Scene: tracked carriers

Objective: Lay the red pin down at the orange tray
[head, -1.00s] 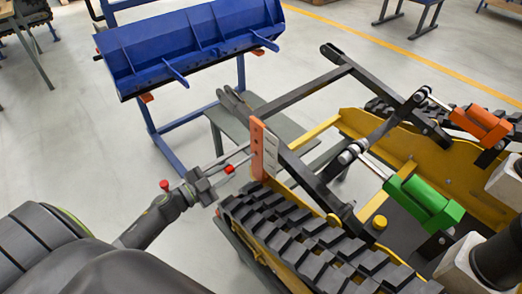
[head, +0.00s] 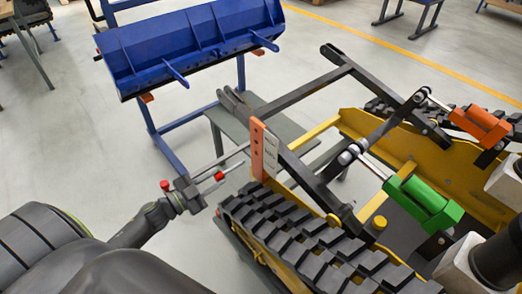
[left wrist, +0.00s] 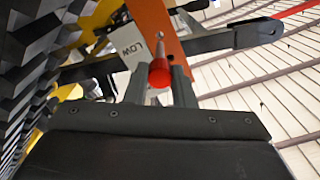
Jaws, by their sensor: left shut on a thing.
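My left gripper (head: 208,174) is shut on the red pin (head: 219,176) beside the near track of the yellow machine. In the left wrist view, the red pin's round head (left wrist: 159,74) sits between the two dark finger ends, with a thin grey shaft running away from it. The pin points towards an upright orange plate (head: 257,150) with a white label, which reads "LOW" in the left wrist view (left wrist: 150,44). I cannot tell whether the shaft's far end touches anything. I make out no orange tray in either view. My right gripper is not in view.
The tracked machine, with a black tread (head: 290,235), black lift arms (head: 300,90), a green cylinder (head: 425,203) and an orange cylinder (head: 480,123), fills the right. A blue bucket (head: 190,45) rests on a blue stand behind a grey table (head: 240,125).

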